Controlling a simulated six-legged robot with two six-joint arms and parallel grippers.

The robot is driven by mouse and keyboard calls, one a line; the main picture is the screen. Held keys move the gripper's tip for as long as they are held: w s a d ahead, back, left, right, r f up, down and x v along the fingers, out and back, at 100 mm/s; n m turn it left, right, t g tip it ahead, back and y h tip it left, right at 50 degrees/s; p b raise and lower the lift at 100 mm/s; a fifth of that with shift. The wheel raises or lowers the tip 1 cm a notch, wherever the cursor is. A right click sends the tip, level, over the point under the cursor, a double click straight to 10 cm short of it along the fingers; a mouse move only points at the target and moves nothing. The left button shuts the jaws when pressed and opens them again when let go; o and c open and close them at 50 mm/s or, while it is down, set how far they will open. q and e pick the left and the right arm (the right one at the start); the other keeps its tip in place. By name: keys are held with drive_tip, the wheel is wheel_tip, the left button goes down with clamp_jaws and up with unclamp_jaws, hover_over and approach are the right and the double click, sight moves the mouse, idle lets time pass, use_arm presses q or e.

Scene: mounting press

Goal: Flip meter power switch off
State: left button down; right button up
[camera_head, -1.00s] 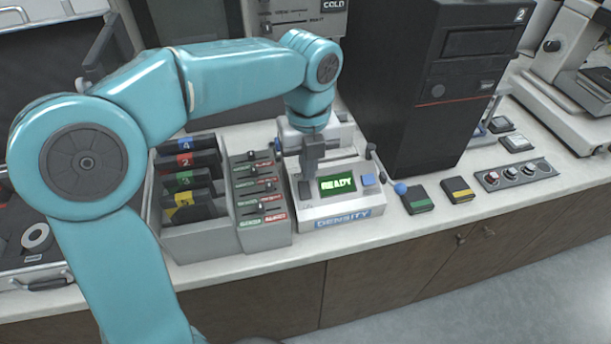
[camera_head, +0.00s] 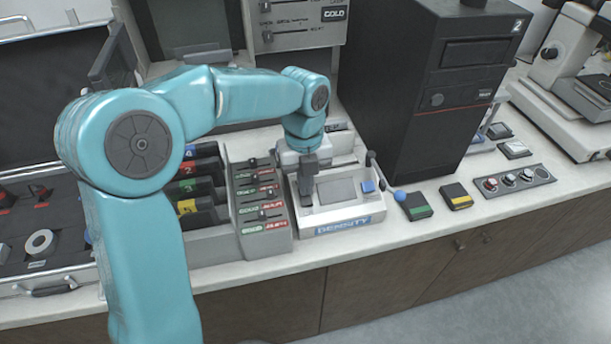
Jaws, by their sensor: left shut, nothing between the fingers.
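The meter (camera_head: 345,208) is a pale box with a blue "DENSITY" label on its front, standing on the counter. Its screen (camera_head: 337,191) is blank grey. A blue button (camera_head: 368,186) sits right of the screen. My left gripper (camera_head: 307,193) is shut and empty, pointing down over the left part of the meter, left of the screen. It covers the area where a dark switch would show, so I cannot make out the switch's position or whether the fingertips touch it. My right gripper is not in view.
A grey panel of sliders (camera_head: 262,210) stands close left of the meter, beside a rack of numbered dark cartridges (camera_head: 200,190). A black computer tower (camera_head: 430,90) stands behind right. A lever with a blue knob (camera_head: 400,196) is at the meter's right side.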

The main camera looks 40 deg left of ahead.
use_arm(q)
drive_tip(key=shift+w+a+f, duration=0.1)
drive_tip(key=shift+w+a, duration=0.05)
drive_tip(key=shift+a, duration=0.1)
drive_tip(key=shift+s+d, duration=0.2)
drive_tip(key=shift+d, duration=0.15)
drive_tip(key=shift+s+d+b, duration=0.25)
drive_tip(key=shift+s+b, duration=0.05)
drive_tip(key=shift+b, duration=0.1)
drive_tip(key=shift+s+d, duration=0.15)
drive_tip(key=shift+d, duration=0.05)
